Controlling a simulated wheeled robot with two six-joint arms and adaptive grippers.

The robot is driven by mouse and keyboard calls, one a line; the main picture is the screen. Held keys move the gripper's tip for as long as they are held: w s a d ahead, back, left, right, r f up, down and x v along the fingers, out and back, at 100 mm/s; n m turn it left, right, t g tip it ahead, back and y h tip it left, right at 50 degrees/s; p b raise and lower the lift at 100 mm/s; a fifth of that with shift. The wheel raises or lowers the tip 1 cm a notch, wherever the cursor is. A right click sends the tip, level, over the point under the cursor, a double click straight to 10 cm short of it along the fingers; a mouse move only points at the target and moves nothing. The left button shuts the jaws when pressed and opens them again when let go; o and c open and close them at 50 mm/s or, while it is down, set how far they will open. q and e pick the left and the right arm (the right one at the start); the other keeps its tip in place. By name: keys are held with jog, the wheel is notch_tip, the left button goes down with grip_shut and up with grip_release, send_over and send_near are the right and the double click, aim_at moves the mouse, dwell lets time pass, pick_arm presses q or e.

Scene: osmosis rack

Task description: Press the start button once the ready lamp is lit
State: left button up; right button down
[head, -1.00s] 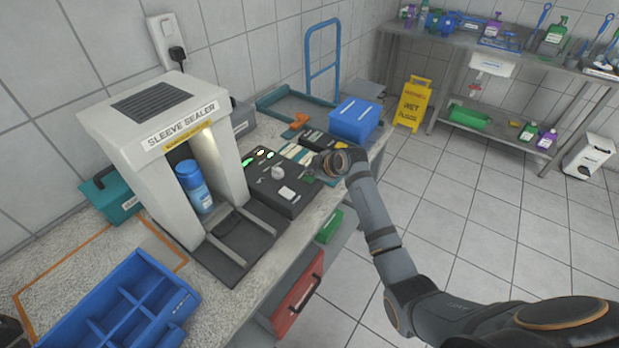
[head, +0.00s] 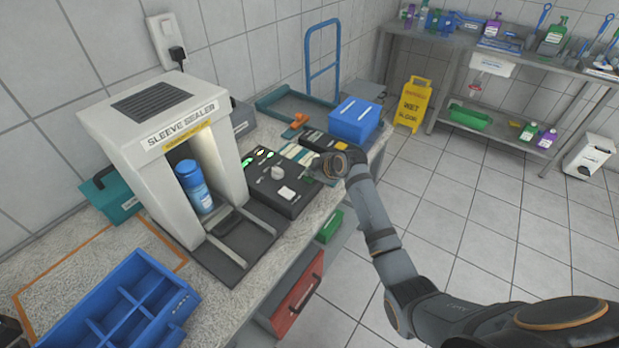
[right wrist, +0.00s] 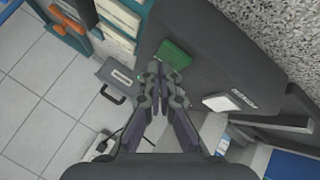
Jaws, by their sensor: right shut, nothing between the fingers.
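The black control box (head: 268,200) stands beside the sleeve sealer (head: 150,118). A green lamp (head: 247,162) glows on its top, with a pale lamp (head: 260,153) beside it. A grey knob (head: 277,172) and a white button (head: 287,192) sit nearer its front. My right gripper (head: 314,172) is at the box's right end, shut and empty. In the right wrist view its fingertips (right wrist: 158,70) are right by a green button (right wrist: 174,53); I cannot tell whether they touch. A white labelled button (right wrist: 222,103) lies to the right. My left gripper is not in view.
A blue bottle (head: 194,186) stands inside the sealer. A blue divided tray (head: 127,307) lies at the front left. A blue box (head: 355,121) stands behind my right gripper. A yellow floor sign (head: 412,104) and open floor lie to the right.

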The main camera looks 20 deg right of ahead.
aim_at(311, 179)
jog(key=shift+f, duration=0.4)
dwell(0.5)
jog(key=shift+r, duration=0.1)
jog(key=shift+r+p, duration=0.7)
jog(key=shift+p, duration=0.05)
notch_tip(311, 179, up, 5)
jog(key=p, duration=0.5)
jog(key=shift+r, duration=0.1)
